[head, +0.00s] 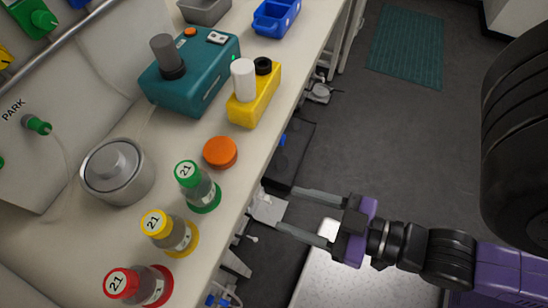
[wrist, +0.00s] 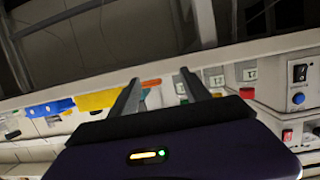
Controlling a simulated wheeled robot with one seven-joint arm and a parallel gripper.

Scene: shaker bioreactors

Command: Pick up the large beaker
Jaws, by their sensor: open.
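I cannot make out a large beaker in either view. My gripper (head: 287,209) is open and empty. In the head view it is at the lower right, with its fingers pointing left toward the bench's front edge, apart from everything on the bench. In the wrist view its two fingers (wrist: 160,80) are spread, and the bench items lie beyond them. Nearest on the bench are bottles with a green cap (head: 188,171), a yellow cap (head: 154,223) and a red cap (head: 121,283).
The bench (head: 233,178) also holds an orange lid (head: 220,152), a round metal vessel (head: 117,171), a yellow block (head: 255,98), a teal device (head: 197,83) and a blue bin (head: 277,17). Floor at the right is clear near a green mat (head: 407,45).

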